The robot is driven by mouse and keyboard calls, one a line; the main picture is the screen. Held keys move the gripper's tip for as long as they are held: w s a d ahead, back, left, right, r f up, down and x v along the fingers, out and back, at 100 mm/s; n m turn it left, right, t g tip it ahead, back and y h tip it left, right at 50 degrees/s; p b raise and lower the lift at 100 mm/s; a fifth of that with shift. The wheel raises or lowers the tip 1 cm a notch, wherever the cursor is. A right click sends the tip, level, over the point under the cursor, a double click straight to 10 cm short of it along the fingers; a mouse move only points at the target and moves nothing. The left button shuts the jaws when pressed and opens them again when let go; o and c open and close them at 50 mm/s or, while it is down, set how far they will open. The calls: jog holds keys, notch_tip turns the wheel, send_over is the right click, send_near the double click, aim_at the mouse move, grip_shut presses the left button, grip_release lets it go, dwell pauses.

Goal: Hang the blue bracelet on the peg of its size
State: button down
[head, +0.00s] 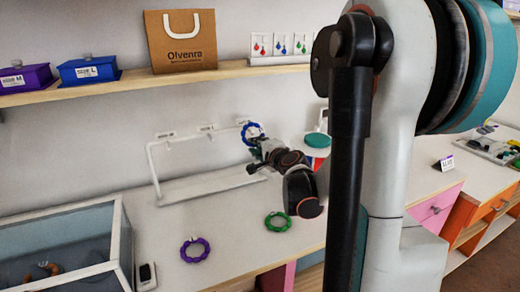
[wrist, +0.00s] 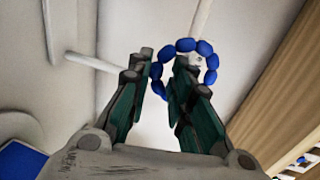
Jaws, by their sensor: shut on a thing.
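The blue bracelet (head: 250,126) is a ring of beads held up at the right end of the white rack (head: 154,170). My gripper (head: 255,146) is shut on its lower edge in the head view. In the wrist view my gripper (wrist: 166,78) has the left side of the blue bracelet (wrist: 206,47) between its fingertips. A white peg (wrist: 200,18) lines up with the ring, and a pale end shows inside it. I cannot tell whether the peg passes through or lies behind. Another peg (wrist: 92,62) shows empty on the left. The rack carries small labels, too small to read.
A purple bracelet (head: 184,249) and a green bracelet (head: 268,222) lie on the white counter (head: 225,215). A glass case (head: 115,245) stands front left. A wooden shelf (head: 130,79) with boxes and a paper bag (head: 181,45) runs above the rack. A green-topped stand (head: 317,140) is right of my gripper.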

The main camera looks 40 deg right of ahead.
jog(key=shift+r+x, duration=0.2)
jog(key=shift+x, duration=0.9)
jog(key=shift+w+f+b, duration=0.2)
jog(key=shift+f+b, duration=0.45)
jog(key=shift+f, duration=0.1)
jog(key=c, duration=1.4)
grip_release()
jog(key=shift+o, duration=0.2)
